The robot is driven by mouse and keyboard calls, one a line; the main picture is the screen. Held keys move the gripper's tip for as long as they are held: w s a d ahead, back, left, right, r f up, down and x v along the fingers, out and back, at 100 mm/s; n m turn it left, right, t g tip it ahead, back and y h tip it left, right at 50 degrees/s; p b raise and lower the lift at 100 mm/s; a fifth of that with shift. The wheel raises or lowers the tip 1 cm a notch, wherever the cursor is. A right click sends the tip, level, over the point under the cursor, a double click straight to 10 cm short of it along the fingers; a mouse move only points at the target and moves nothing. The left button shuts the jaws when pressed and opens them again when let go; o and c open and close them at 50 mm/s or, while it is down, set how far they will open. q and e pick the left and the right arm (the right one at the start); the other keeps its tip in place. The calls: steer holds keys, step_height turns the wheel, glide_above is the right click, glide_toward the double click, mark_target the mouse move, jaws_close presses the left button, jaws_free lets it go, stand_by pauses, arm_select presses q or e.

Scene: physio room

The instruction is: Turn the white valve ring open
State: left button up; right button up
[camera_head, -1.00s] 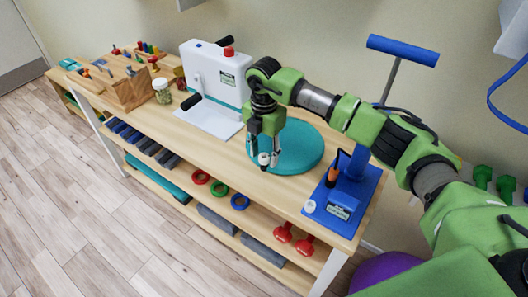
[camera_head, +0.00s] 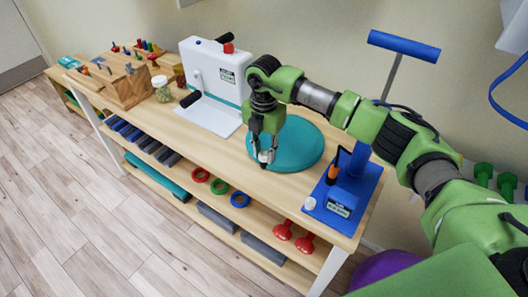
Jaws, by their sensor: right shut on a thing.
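The teal round cushion (camera_head: 300,147) lies flat on the wooden bench top. The white valve ring (camera_head: 264,157) is at the cushion's near left edge, small and mostly hidden by the fingers, with a dark tip below it. My right gripper (camera_head: 265,154) points down over that edge, its fingers closed around the ring. How far the ring is turned cannot be seen. My left gripper is not in view.
A blue pump (camera_head: 347,190) with a small white cap (camera_head: 310,203) on its base stands to the right. A white press (camera_head: 213,75) stands behind left, beside a jar (camera_head: 161,89) and a wooden block (camera_head: 124,87). The bench front edge is close.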

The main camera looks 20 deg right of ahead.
steer(key=n+b, duration=0.1)
steer(key=n, duration=0.2)
steer(key=shift+n+b, duration=1)
steer(key=shift+n, duration=0.7)
steer(key=shift+r, duration=0.1)
steer(key=o, duration=1.1)
step_height(320, 180, up, 12)
